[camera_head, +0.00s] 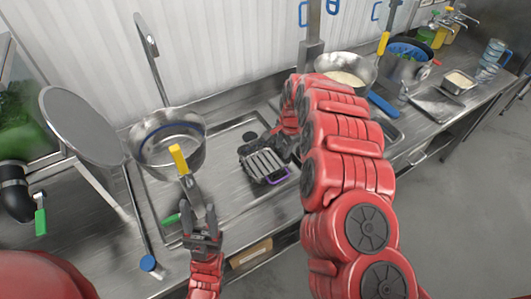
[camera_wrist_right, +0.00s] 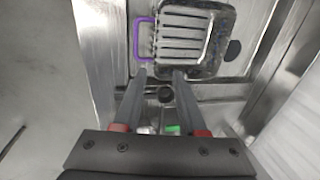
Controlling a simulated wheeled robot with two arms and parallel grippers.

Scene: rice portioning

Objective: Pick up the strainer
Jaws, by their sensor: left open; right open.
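I cannot tell for certain which thing is the strainer. A round metal bowl (camera_head: 163,143) stands at the left of the sink, with a yellow-handled tool (camera_head: 179,160) in front of it. My left gripper (camera_head: 203,228) is open at the lower end of that tool; I cannot tell whether they touch. My right gripper (camera_wrist_right: 165,76) is open and empty at the near edge of that pan. My right arm partly hides the sink.
A pan of rice (camera_head: 345,77), a pot with a blue inside (camera_head: 405,60) and a small metal tray (camera_head: 457,82) stand at the back right. A round metal lid-like disc (camera_head: 82,128) stands at the left. A blue-tipped tool (camera_head: 148,262) lies at the front left.

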